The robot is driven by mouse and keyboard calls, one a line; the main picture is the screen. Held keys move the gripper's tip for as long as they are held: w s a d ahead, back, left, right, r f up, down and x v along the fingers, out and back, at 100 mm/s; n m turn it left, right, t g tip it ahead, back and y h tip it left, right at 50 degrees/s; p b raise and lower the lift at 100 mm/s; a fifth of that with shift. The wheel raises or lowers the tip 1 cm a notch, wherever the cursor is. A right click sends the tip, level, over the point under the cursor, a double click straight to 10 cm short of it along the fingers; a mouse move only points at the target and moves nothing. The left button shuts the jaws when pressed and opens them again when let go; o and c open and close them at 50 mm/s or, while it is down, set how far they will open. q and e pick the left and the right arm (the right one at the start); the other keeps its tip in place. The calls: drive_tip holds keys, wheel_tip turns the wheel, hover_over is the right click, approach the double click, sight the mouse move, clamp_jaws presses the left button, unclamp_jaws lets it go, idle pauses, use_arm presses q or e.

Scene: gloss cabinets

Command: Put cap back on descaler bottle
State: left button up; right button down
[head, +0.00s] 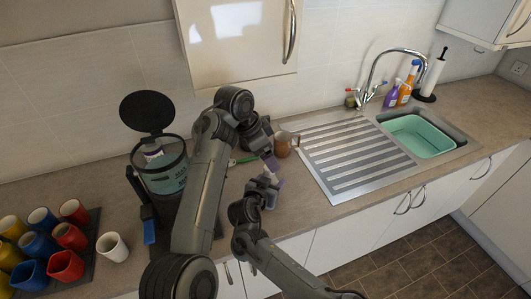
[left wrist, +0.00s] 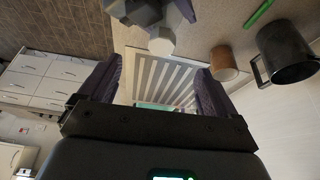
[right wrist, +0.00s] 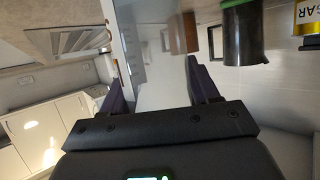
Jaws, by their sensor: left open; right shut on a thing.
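My right gripper (right wrist: 158,92) is shut on a pale thing (right wrist: 155,72) that fills the space between its fingers and looks like the descaler bottle. In the head view a whitish part (head: 268,177) shows at this gripper, above the counter's front. In the left wrist view a white faceted piece (left wrist: 161,42) sits beside the right gripper's purple fingers. I cannot tell if it is the cap or the bottle's top. My left gripper (left wrist: 154,90) is open and empty, its fingers wide apart. In the head view it hangs just above and behind the right gripper.
A brownish jug (head: 283,146) stands close behind the grippers. A dark appliance with a raised round lid (head: 147,112) stands left of the arms. Several coloured mugs (head: 66,236) fill a tray at far left. The steel drainer (head: 355,155) and sink lie right.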

use_arm(q)
wheel_tip(320, 180, up, 10)
idle(0.5)
drive_tip(key=shift+f, duration=0.1)
use_arm(e)
drive_tip(key=shift+c, duration=0.9)
unclamp_jaws()
use_arm(q)
wheel_tip(320, 180, up, 2)
drive_tip(key=shift+r+p, duration=0.1)
drive_tip(key=shift+p, duration=0.95)
use_arm(e)
drive_tip(key=v, duration=1)
drive_tip(key=shift+s+r, duration=0.2)
drive_tip(key=shift+s, duration=0.1)
drive_tip(key=shift+a, duration=0.1)
